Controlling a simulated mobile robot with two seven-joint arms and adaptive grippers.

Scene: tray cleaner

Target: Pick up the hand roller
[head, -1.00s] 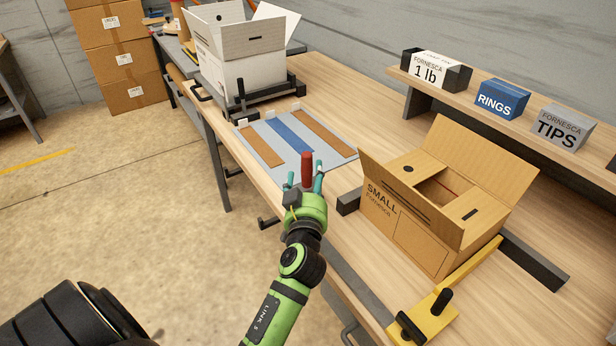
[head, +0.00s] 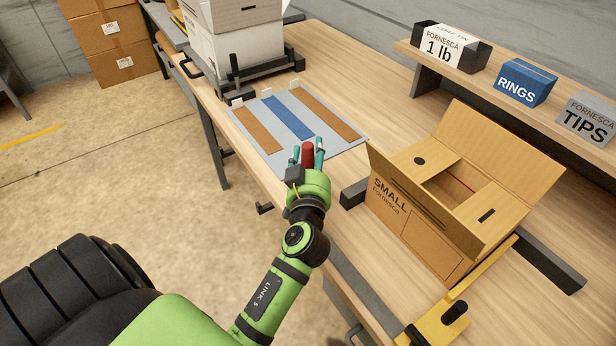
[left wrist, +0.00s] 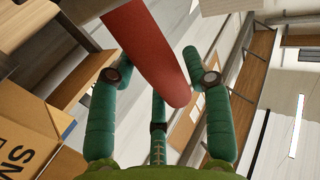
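A red rounded cylinder, which looks like the handle of the hand roller (head: 307,154), stands among the fingers of my left gripper (head: 308,150) in the head view. In the left wrist view the red handle (left wrist: 150,55) slants from the top left toward the palm, its rounded end between the teal fingers (left wrist: 160,85). The fingers are spread, with a visible gap between the handle and the right finger. Contact with the left finger cannot be told. The rest of the roller is hidden or out of frame. My right gripper is not in view.
A grey mat (head: 335,120) with brown and blue strips lies just beyond the gripper. An open brown SMALL box (head: 410,220) stands right of it, beside a yellow fixture (head: 432,325). A white box (head: 240,55) is at the back. A shelf (head: 430,75) holds small boxes.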

